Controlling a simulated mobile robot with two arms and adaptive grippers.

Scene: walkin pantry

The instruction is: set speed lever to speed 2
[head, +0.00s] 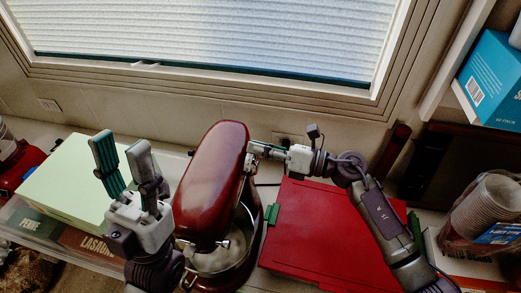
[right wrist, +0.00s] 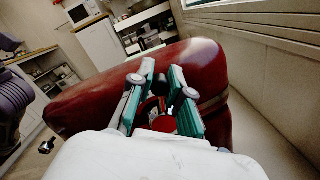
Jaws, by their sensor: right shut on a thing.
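The red stand mixer (head: 213,172) stands in the middle of the head view, with its metal bowl (head: 240,245) beneath the head. Its red body (right wrist: 80,110) also fills the middle of the right wrist view. My right gripper (head: 252,153) is against the right side of the mixer head. In the right wrist view, its green-padded fingers (right wrist: 162,72) are shut on what looks like the speed lever, which is mostly hidden; its setting cannot be read. My left gripper (head: 121,146) is open and empty, fingers upward, left of the mixer.
A red box (head: 320,235) lies right of the mixer, below my right arm. A pale green box (head: 70,185) sits at left. Stacked cups (head: 488,210) and a blue box (head: 492,80) are at right. The window wall is close behind.

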